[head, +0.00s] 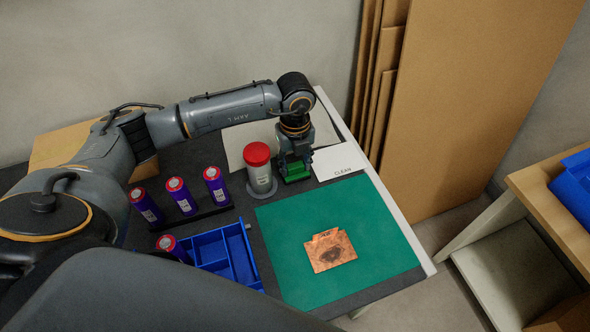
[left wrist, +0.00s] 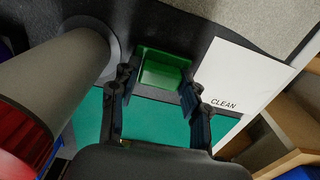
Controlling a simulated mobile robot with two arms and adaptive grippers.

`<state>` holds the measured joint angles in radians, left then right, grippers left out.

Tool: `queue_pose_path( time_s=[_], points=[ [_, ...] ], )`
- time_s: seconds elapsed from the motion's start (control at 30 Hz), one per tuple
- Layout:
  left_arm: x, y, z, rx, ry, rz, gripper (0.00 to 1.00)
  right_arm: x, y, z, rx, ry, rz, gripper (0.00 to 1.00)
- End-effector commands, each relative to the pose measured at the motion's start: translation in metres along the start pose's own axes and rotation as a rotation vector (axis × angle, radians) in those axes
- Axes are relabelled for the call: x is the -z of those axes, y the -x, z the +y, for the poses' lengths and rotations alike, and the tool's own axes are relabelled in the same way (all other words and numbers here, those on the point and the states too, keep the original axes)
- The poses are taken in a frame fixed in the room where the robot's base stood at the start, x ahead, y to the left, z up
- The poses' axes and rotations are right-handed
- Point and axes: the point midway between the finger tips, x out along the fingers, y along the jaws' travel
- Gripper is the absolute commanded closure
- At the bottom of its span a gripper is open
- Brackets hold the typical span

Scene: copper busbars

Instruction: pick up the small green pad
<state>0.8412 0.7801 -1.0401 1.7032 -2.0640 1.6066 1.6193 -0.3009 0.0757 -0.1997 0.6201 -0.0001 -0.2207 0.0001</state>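The small green pad (head: 297,172) sits on the dark mat beside the white CLEAN card, partly hidden under my left gripper (head: 296,157). In the left wrist view the pad (left wrist: 163,72) looks like a green block with a raised darker far edge. It lies between the fingertips of my left gripper (left wrist: 158,82). The fingers are wide apart, one on each side of the pad; I cannot tell whether they touch it. My right gripper is not in view.
A red-capped container (head: 260,170) stands close left of the gripper. The CLEAN card (head: 338,161) is to its right. A copper plate (head: 330,251) lies on the green mat (head: 285,270). Several purple cells (head: 180,196) and a blue tray (head: 226,250) are to the left.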

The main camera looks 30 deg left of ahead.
Motion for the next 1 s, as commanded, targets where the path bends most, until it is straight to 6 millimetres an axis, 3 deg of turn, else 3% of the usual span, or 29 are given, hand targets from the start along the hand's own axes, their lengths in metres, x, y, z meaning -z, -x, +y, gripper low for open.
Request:
queue_pose_path(
  time_s=[0.03, 0.1, 0.13, 0.57, 0.73, 1.0],
  points=[
    [0.000, 0.000, 0.000, 0.000, 0.000, 0.000, 0.71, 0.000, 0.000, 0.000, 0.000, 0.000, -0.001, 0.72],
    [0.000, 0.000, 0.000, 0.000, 0.000, 0.000, 0.85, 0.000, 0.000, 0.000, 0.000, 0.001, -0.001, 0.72],
    [0.000, 0.000, 0.000, 0.000, 0.000, 0.000, 0.86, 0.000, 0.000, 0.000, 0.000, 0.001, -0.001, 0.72],
    [-0.001, 0.011, -0.001, 0.003, -0.001, -0.001, 0.87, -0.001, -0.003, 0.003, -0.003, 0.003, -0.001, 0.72],
    [0.003, 0.036, -0.001, 0.005, -0.003, -0.002, 0.87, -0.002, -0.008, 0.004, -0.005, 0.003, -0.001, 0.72],
    [0.055, 0.096, -0.002, 0.007, -0.008, -0.003, 0.87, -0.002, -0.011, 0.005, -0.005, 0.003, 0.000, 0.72]
  ],
)
